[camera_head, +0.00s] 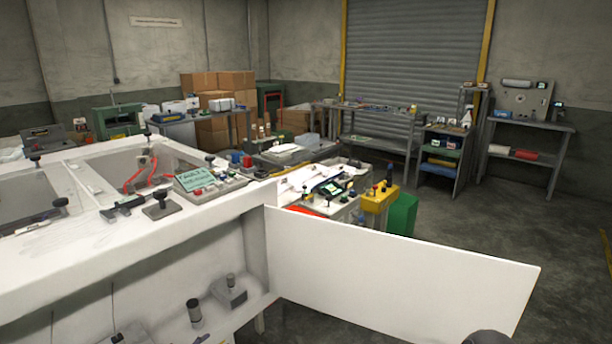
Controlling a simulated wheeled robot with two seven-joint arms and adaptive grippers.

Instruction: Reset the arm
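Neither of my grippers shows in the head view. A dark rounded shape is cut off by the bottom edge at the right; it may be part of my own arm, but I cannot tell. A large white cabinet (110,245) fills the left and front. Its white door or flat panel (400,270) stands out to the right from its corner. A control box with a green screen (205,181) sits on the cabinet's top.
The top has open recesses with red cables (140,172) and small black-knobbed parts. A lower shelf (165,310) holds small dark parts. Cluttered benches stand behind, with a green box (402,213) and shelves (441,150) beyond. Grey floor (500,225) is clear at the right.

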